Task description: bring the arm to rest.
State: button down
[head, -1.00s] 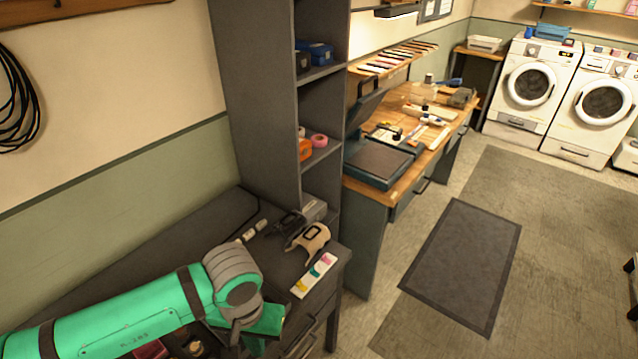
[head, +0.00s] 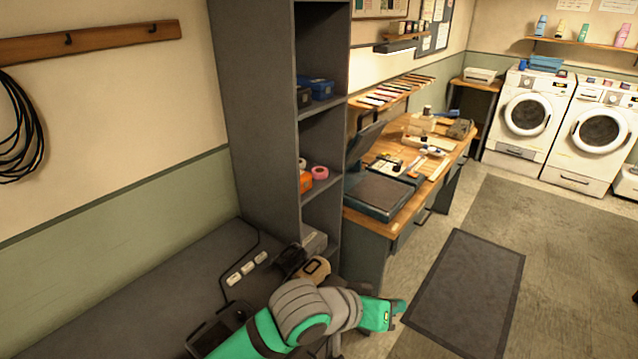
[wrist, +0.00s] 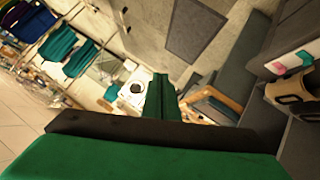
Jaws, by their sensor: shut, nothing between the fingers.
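My gripper (wrist: 160,90) shows in the wrist view as green fingers pressed together, with no gap and nothing held. It is in the air, apart from any surface I can make out. In the head view my green and grey arm reaches across the front of the dark bench (head: 140,300), bent at a grey joint. A green part of it extends right, past the bench end and over the floor. I cannot tell the fingers apart in the head view.
A tall grey shelf unit (head: 255,120) stands at the bench's far end. A tan-handled tool (head: 314,268) lies near its foot, close behind my arm. Beyond is a wooden workbench (head: 440,158) with a flat press. A dark mat (head: 465,290) lies on open floor at right.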

jog(key=w+d+r+n+t+h, duration=0.1)
jog(key=d+r+n+t+h, duration=0.1)
jog(key=d+r+t+h, duration=0.3)
jog(key=w+d+r+n+t+h, duration=0.1)
jog(key=w+r+t, duration=0.15)
jog(key=r, duration=0.55)
jog(key=s+a+f+n+t+y, duration=0.25)
jog(key=s+a+f+y, duration=0.2)
jog(key=f, duration=0.25)
jog(key=s+a+f+n+t+y, duration=0.1)
jog(key=s+a+f+n+y, duration=0.3)
jog(key=f, duration=0.4)
jog(key=s+a+f+n+t+y, duration=0.2)
jog(key=s+a+f+n+y, duration=0.15)
jog(key=f+y, duration=0.3)
jog(key=s+a+f+m+g, duration=0.1)
jog(key=s+a+f+m, duration=0.1)
jog(key=s, duration=0.5)
jog(key=s+a+f+m+g, duration=0.1)
jog(key=s+a+f+m, duration=0.2)
jog(key=s, duration=0.5)
jog(key=s+a+f+m+g, duration=0.1)
jog(key=s+a+f, duration=0.3)
jog(key=s, duration=0.4)
jog(key=shift+f+m, duration=0.75)
jog(key=shift+m, duration=0.15)
